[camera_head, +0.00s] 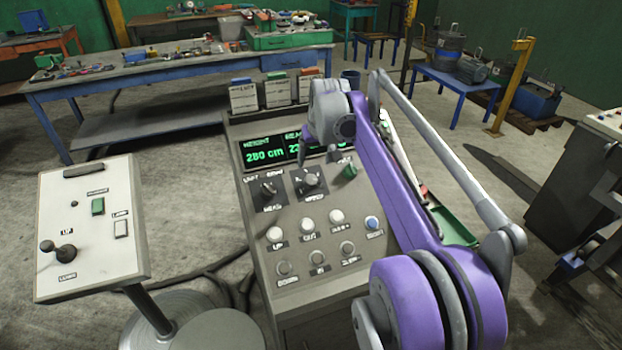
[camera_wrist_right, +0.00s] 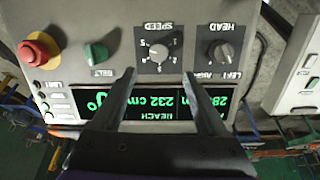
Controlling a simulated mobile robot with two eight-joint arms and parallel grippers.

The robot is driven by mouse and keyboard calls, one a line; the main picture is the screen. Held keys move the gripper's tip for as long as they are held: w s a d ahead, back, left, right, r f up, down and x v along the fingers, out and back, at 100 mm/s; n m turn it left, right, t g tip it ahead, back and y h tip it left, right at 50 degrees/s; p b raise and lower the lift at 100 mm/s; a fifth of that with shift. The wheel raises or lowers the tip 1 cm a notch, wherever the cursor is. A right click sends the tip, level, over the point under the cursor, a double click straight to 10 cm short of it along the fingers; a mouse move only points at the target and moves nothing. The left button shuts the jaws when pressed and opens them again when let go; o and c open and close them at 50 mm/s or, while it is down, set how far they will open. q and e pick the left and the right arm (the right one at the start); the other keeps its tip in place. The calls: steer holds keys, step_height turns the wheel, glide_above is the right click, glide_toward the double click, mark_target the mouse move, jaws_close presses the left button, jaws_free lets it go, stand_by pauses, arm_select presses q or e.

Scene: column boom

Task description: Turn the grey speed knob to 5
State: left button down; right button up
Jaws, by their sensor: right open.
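The grey speed knob (camera_wrist_right: 158,53) sits on a dark square dial plate with white numerals, upside down in the right wrist view. In the head view the knob (camera_head: 311,180) is on the sloping console, right of the head switch (camera_head: 268,189). Which numeral the knob points to is too small to tell. My right gripper (camera_wrist_right: 159,75) is open, its two fingers apart and empty, tips just short of the dial and to either side of the knob. In the head view the right gripper (camera_head: 322,150) hangs over the console's displays. My left gripper is not in view.
A green belt switch (camera_wrist_right: 96,53) and a red stop button (camera_wrist_right: 35,50) sit beside the dial. Green-lit displays (camera_head: 264,155) lie above the knobs; several push buttons (camera_head: 308,226) are below. A separate control box (camera_head: 92,228) stands left of the console.

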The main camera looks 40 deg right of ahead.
mark_target(311, 179)
steer(key=x, duration=1)
steer(key=shift+d+f, duration=0.15)
steer(key=shift+f, duration=0.25)
